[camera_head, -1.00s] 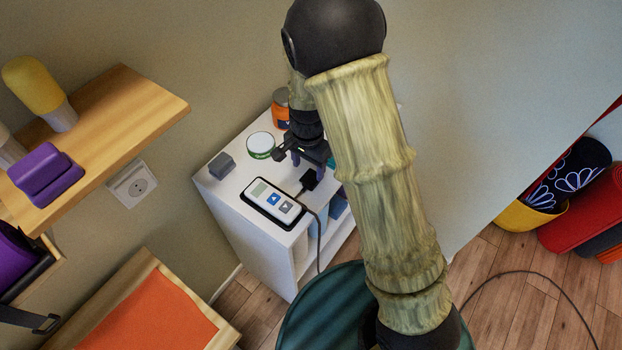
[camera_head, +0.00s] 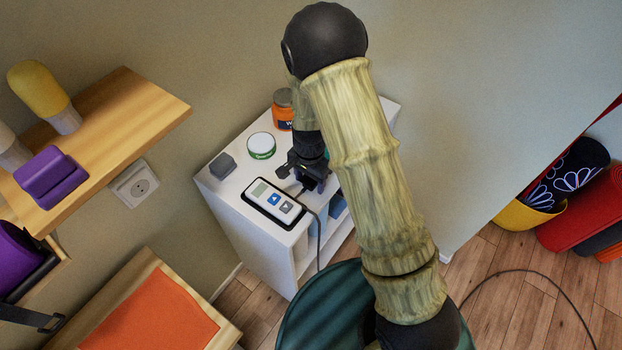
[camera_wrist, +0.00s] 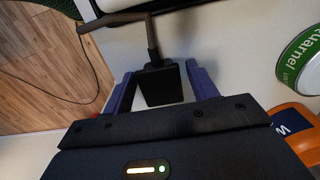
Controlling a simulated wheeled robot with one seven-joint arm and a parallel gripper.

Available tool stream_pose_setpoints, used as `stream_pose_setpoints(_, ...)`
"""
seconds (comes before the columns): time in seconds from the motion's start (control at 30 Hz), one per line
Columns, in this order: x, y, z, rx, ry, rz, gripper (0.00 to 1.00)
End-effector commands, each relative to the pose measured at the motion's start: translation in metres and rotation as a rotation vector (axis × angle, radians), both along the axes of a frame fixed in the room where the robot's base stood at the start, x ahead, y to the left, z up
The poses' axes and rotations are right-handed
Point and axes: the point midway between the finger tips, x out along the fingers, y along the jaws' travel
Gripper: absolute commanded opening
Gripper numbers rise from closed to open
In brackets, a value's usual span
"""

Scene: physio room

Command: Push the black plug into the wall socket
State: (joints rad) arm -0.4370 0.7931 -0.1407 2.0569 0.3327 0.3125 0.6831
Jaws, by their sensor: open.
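The black plug (camera_wrist: 160,84) lies on top of the white cabinet (camera_head: 226,191), its cable leading off from it. In the wrist view it sits between the two purple fingers of my gripper (camera_wrist: 160,88), with a gap visible at the right finger. My gripper (camera_head: 307,184) is open and low over the cabinet top in the head view, hiding most of the plug there. The white wall socket (camera_head: 136,184) is on the wall at left, below the wooden shelf (camera_head: 130,110).
A controller with a display (camera_head: 273,201), a grey block (camera_head: 222,165), a green-and-white tin (camera_head: 261,145) and an orange jar (camera_head: 283,108) share the cabinet top. A bench with an orange pad (camera_head: 152,315) stands below the socket. Rolled mats (camera_head: 590,205) lie at right.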

Motion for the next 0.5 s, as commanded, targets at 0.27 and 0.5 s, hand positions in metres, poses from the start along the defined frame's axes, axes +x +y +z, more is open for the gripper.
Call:
stream_pose_setpoints(0.27, 0.0001, 0.0002, 0.0003, 0.0, 0.0, 0.0, 0.58)
stream_pose_setpoints(0.5, 0.0001, 0.0002, 0.0004, 0.0, 0.0, 0.0, 0.48)
